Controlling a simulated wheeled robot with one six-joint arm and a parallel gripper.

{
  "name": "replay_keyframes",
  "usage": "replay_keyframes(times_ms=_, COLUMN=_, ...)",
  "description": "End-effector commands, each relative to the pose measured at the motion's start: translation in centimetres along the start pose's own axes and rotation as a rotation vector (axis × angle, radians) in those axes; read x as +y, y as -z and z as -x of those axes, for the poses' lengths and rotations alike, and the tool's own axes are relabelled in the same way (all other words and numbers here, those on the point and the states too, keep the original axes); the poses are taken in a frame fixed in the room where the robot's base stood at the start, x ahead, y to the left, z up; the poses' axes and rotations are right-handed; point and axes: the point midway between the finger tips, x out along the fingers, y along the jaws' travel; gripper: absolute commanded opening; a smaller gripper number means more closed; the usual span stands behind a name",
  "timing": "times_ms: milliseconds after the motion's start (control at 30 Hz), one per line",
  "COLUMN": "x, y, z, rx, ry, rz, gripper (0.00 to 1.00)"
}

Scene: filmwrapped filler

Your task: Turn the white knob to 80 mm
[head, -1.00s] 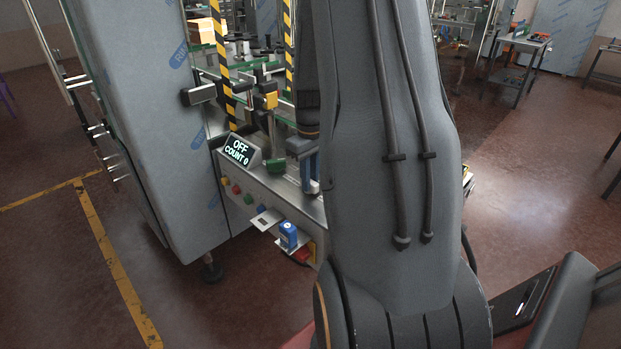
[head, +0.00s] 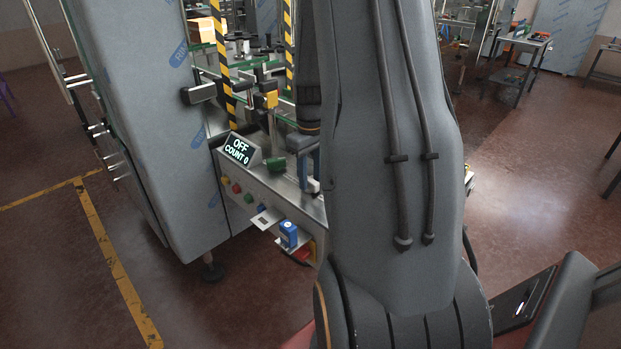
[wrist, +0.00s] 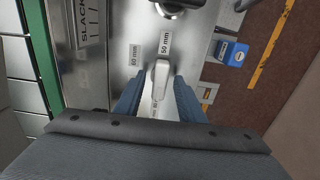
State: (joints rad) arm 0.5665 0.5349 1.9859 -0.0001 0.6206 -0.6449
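The white knob (wrist: 160,75) is a narrow lever on a metal panel in the wrist view. Its upper end lies just below the "50 mm" label (wrist: 166,43). A "60 mm" label (wrist: 135,56) is to its upper left. In the head view my gripper (head: 308,166) is over the panel, partly behind my arm.
A display (head: 239,150) reads "OFF" and "COUNT 0". Coloured buttons (head: 236,188) and a blue box (head: 288,234) are on the panel's front. A dark round part (wrist: 172,8) lies above the knob. A tall grey cabinet (head: 150,110) stands at left.

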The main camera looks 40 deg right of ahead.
Motion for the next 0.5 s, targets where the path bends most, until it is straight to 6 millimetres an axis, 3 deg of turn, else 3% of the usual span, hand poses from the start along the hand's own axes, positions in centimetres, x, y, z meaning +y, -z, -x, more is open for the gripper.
replay_keyframes(times_ms=300, x=0.1, y=0.1, z=4.6, rx=0.004, ry=-0.003, rz=0.0, gripper=0.36)
replay_keyframes(times_ms=500, x=0.0, y=0.0, z=6.7, rx=0.002, ry=-0.001, rz=0.0, gripper=0.36)
